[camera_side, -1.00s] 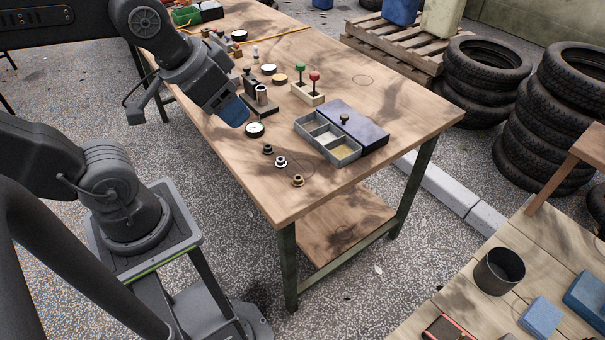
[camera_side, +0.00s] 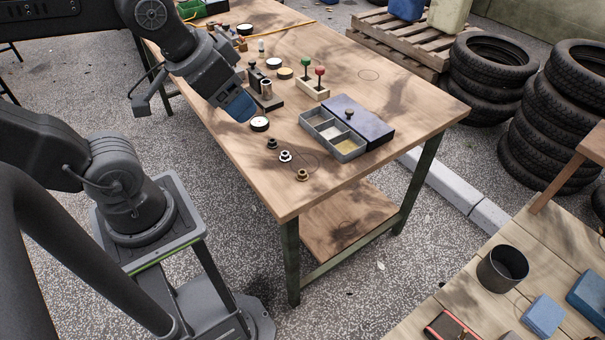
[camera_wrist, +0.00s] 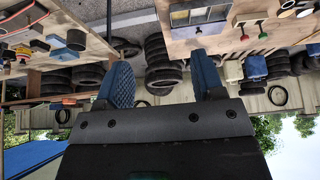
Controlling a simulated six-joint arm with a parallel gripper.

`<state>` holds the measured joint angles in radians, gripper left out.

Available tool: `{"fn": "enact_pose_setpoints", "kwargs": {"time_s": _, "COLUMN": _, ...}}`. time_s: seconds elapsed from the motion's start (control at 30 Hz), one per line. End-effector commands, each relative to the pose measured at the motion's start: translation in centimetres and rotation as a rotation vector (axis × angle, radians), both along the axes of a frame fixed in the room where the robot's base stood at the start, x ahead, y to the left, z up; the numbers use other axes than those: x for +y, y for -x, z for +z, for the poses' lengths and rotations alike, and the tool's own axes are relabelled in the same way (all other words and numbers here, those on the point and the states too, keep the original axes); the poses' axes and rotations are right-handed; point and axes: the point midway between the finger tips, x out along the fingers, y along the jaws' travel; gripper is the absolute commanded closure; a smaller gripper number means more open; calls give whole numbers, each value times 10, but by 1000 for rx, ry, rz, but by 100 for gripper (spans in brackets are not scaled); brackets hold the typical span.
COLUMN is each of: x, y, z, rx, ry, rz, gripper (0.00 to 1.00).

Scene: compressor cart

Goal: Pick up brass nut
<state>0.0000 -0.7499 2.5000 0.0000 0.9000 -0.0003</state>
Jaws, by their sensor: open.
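The brass nut (camera_side: 302,174) sits on the wooden table (camera_side: 262,185) near its front edge, the closest to the camera in a row of three small flanged pieces. A silver one (camera_side: 285,155) and a dark one (camera_side: 272,142) stand behind it. My gripper (camera_side: 240,107) hangs over the left side of the table, beyond the row and away from the nut, with blue fingertips. In the wrist view its two blue fingers (camera_wrist: 162,78) are spread with nothing between them. I cannot make out the nut in the wrist view.
A compartment tray (camera_side: 333,137) with a dark blue lid (camera_side: 358,122) lies right of the row. A white round gauge (camera_side: 260,124) lies near my fingertips. A stand with red and green knobs (camera_side: 312,88) is farther back. The table's front corner is clear.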

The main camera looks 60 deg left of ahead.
Motion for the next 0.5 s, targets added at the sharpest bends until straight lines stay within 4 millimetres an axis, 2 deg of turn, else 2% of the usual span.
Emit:
{"fn": "enact_pose_setpoints", "kwargs": {"time_s": 0.17, "x": 2, "y": -12, "z": -3, "rx": 35, "ry": 40, "rz": 86, "gripper": 38}}
{"fn": "enact_pose_setpoints", "kwargs": {"time_s": 0.37, "x": 8, "y": -58, "z": -23, "rx": 154, "ry": 177, "rz": 429, "gripper": 38}}
{"fn": "enact_pose_setpoints", "kwargs": {"time_s": 0.5, "x": 15, "y": -94, "z": -48, "rx": 236, "ry": 265, "rz": 725, "gripper": 38}}
